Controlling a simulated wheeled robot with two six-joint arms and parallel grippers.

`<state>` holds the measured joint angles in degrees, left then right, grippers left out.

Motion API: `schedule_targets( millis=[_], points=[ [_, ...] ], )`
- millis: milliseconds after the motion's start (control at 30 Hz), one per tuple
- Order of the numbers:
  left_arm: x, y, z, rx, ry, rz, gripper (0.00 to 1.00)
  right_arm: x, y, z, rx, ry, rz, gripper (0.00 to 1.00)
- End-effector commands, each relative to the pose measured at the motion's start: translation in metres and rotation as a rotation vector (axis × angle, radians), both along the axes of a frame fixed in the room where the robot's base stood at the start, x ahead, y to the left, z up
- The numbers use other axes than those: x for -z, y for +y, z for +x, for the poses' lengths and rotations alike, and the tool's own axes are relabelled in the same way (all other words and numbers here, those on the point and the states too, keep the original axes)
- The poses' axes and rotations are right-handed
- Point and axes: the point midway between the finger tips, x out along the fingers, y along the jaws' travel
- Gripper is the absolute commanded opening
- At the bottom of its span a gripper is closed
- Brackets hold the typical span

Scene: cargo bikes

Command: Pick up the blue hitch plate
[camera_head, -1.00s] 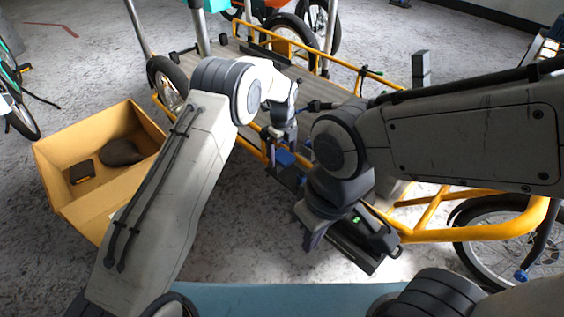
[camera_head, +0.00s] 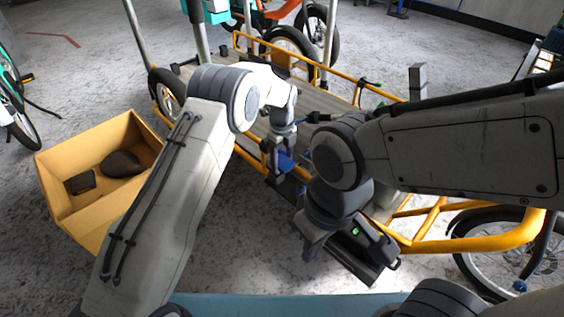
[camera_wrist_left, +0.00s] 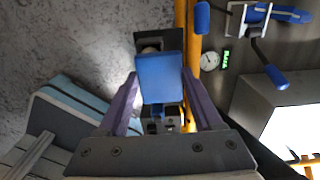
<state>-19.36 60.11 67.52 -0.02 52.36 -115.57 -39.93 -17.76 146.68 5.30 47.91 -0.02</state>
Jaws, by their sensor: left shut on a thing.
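The blue hitch plate (camera_wrist_left: 160,78) is between the two purple fingers of my left gripper (camera_wrist_left: 158,104) in the left wrist view, and the fingers are shut on its sides. A dark bracket is behind and below the plate; whether they touch I cannot tell. In the head view my left gripper (camera_head: 280,166) is beside the yellow rail of the cargo bike, with a blue patch of the plate (camera_head: 286,161) showing. My right gripper (camera_head: 343,250) points down, lower and to the right; its finger gap is not clear.
The cargo bike's wooden deck (camera_head: 350,140) and yellow frame (camera_head: 478,238) lie behind and right of my grippers. An open cardboard box (camera_head: 85,215) with two dark items stands at left. The wrist view shows a round gauge (camera_wrist_left: 210,61) and blue-handled clamp (camera_wrist_left: 275,77) close by.

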Motion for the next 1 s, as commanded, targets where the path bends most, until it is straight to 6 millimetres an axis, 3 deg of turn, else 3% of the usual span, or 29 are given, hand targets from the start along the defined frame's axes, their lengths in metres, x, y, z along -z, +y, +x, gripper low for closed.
schedule_targets(
  millis=[67,400,600,1000],
  points=[
    [-0.022,0.0,0.001,0.0,-0.002,-0.001,0.0,-0.012,0.0,0.0,0.0,0.0,0.0,0.0],
    [-0.062,-0.064,-0.038,0.005,-0.001,-0.001,0.0,-0.035,0.0,0.0,0.0,0.0,0.0,0.0],
    [-0.078,-0.09,-0.053,0.003,-0.001,-0.001,0.0,-0.042,0.0,0.0,0.0,0.0,0.0,0.0],
    [-0.095,-0.1,-0.06,0.0,-0.001,-0.001,0.0,-0.056,0.0,0.0,0.0,0.0,0.0,0.0]
  ],
)
